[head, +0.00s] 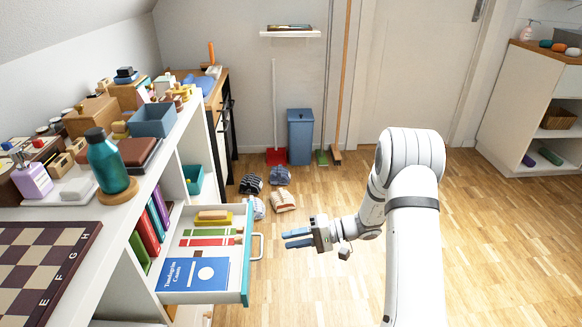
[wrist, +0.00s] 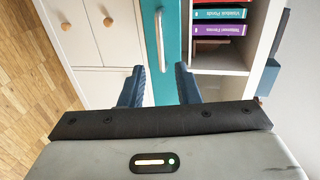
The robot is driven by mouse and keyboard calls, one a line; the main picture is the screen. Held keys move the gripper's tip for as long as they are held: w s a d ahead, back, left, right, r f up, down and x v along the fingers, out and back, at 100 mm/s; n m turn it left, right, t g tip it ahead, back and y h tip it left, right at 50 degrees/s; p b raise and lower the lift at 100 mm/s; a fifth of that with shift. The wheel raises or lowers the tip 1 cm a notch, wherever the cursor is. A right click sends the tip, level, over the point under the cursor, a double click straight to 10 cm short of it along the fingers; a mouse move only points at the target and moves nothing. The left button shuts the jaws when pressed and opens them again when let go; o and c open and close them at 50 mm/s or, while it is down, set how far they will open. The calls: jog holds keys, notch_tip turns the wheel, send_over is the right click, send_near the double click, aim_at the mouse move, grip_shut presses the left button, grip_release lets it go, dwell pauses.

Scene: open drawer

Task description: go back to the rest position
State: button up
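My gripper (head: 296,239) is in the middle of the head view, to the right of the open drawer (head: 247,277), with its blue fingers pointing left. In the wrist view my gripper (wrist: 160,88) shows its two fingers spread apart with nothing between them. The drawer is pulled out of the white cabinet and has a teal front. Its metal handle (head: 257,247) is just left of my fingers and apart from them. The handle also shows in the wrist view (wrist: 160,40), beyond the fingertips. A blue book (head: 190,275) and several other items lie in the drawer.
The cabinet top on the left is crowded, with a teal bottle (head: 108,164) and a chessboard (head: 45,262). Shoes (head: 284,200) lie on the floor beyond the drawer. A blue bin (head: 300,137) stands at the back wall. The wooden floor on the right is clear.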

jog(key=s+d+r+t+h+p, duration=0.1)
jog(key=s+d+r+h+p, duration=0.3)
jog(key=r, duration=1.2)
jog(key=s+d+r+t+h+p, duration=0.1)
jog(key=s+d+r+h+p, duration=0.4)
jog(key=s+r+p, duration=0.7)
jog(key=s+d+r+t+h+p, duration=0.1)
jog(key=s+d+r+h+p, duration=0.3)
jog(key=r+p, duration=1.1)
jog(key=s+r+h, duration=0.2)
jog(key=s+r, duration=0.2)
jog(key=r, duration=0.3)
jog(key=shift+s+d+r+m+h+p, duration=0.2)
jog(key=shift+s+d+m+h+p, duration=0.05)
jog(key=shift+d+m+h+p, duration=0.1)
